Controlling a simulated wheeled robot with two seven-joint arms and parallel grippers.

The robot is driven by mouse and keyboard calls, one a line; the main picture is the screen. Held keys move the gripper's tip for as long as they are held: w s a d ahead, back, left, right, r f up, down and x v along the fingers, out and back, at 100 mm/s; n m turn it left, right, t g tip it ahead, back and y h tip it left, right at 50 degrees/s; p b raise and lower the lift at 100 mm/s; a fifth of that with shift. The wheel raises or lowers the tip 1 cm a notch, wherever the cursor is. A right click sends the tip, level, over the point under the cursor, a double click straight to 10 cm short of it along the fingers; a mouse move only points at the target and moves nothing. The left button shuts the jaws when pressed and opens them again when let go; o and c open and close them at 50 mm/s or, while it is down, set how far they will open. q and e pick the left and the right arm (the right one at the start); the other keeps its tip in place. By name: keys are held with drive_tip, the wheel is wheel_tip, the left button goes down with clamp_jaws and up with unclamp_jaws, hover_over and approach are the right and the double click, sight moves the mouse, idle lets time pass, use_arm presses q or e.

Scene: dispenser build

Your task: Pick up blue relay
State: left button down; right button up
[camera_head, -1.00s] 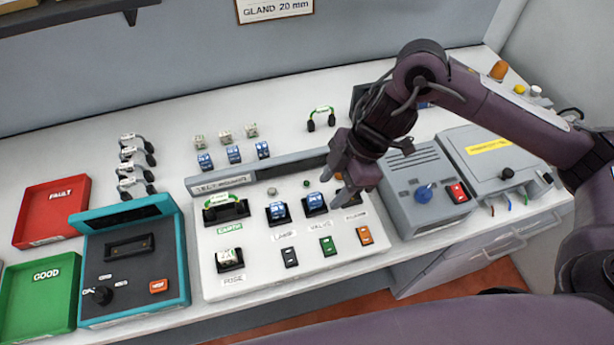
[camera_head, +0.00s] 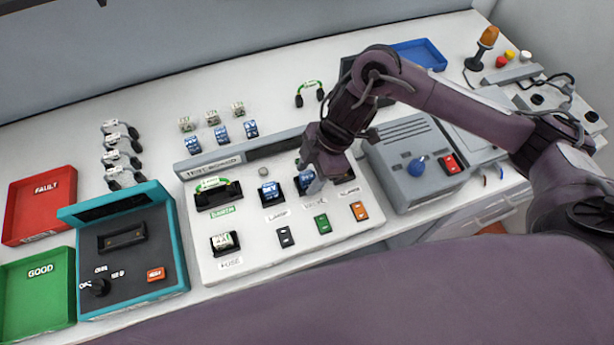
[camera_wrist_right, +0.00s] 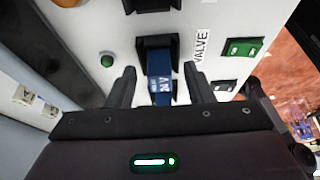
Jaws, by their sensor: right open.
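A blue relay marked 24V (camera_wrist_right: 159,82) sits in the black valve socket of the white test board (camera_head: 290,249). In the right wrist view my right gripper (camera_wrist_right: 160,85) is open, with one finger on each side of this relay and gaps at both sides. In the head view my right gripper (camera_head: 318,180) hides most of that relay. A second blue relay (camera_head: 269,193) sits in the lamp socket to its left. Several more blue relays (camera_head: 221,134) stand in a row behind the board. My left gripper is not in view.
A teal tester (camera_head: 125,250), a red fault tray (camera_head: 40,200) and a green good tray (camera_head: 38,295) stand at left. A grey box with a blue knob (camera_head: 415,160) is close right of the board. Cable links lie behind the tester.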

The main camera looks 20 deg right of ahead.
drive_tip(key=c, duration=1)
clamp_jaws()
drive_tip(key=shift+r, duration=0.15)
